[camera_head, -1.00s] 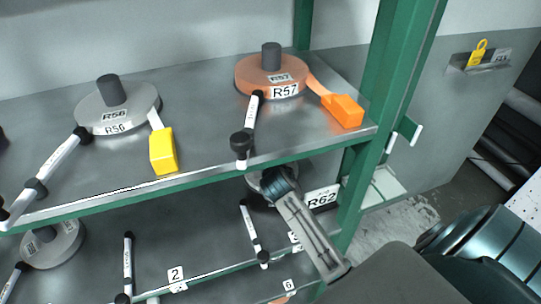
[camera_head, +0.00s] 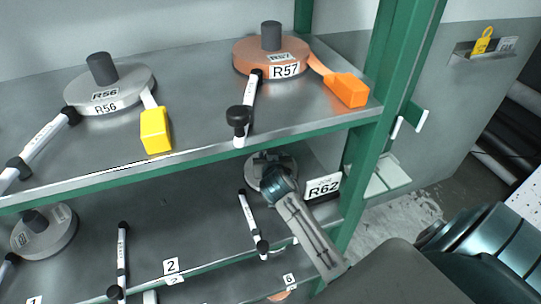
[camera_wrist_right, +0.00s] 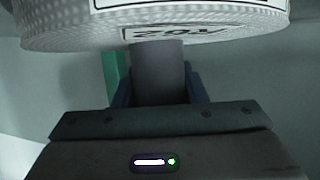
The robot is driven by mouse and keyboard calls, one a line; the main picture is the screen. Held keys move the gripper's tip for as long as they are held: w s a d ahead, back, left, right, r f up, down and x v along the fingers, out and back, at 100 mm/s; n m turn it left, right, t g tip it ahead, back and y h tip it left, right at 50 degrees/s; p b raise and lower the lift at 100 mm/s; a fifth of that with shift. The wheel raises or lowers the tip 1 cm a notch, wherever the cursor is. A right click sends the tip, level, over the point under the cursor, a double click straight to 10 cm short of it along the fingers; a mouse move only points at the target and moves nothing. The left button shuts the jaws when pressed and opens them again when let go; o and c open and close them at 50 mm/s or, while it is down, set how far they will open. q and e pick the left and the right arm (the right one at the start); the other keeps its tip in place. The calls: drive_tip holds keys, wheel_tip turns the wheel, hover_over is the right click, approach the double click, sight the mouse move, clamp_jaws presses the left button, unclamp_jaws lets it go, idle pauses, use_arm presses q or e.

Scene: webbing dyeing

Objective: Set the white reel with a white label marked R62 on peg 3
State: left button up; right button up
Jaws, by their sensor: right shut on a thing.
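The white reel (camera_wrist_right: 155,22) fills the top of the right wrist view, its white label partly cut off; mirrored-looking lettering on its underside resembles R62. My right gripper (camera_wrist_right: 158,82) is shut on the reel's grey hub, a finger on each side. In the head view the right gripper (camera_head: 268,165) reaches into the lower shelf bay, where a pale disc, apparently this reel (camera_head: 255,172), shows partly behind it. A white plate reading R62 (camera_head: 323,186) is just right of it. Peg 3 and its number cannot be made out behind my arm. My left gripper is not in view.
The upper shelf (camera_head: 215,110) overhangs the bay, carrying grey reel R56 (camera_head: 135,80) and orange reel R57 (camera_head: 245,60). A green post (camera_head: 362,165) stands close on the right. A white rod (camera_head: 249,215) and label 2 (camera_head: 171,266) are to the left, with another grey reel (camera_head: 55,238).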

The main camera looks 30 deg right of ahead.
drive_tip(key=o, duration=1.3)
drive_tip(key=shift+s, duration=0.1)
drive_tip(key=shift+s+a, duration=0.2)
drive_tip(key=shift+s, duration=0.05)
drive_tip(key=b+v, duration=0.2)
drive_tip(key=v, duration=0.6)
drive_tip(key=shift+s+a+r+b, duration=0.1)
drive_tip(key=shift+s+a+b, duration=0.15)
drive_tip(key=shift+s+b, duration=0.1)
drive_tip(key=shift+s+a+r, duration=0.25)
drive_tip(key=shift+s+r, duration=0.15)
drive_tip(key=shift+s, duration=0.1)
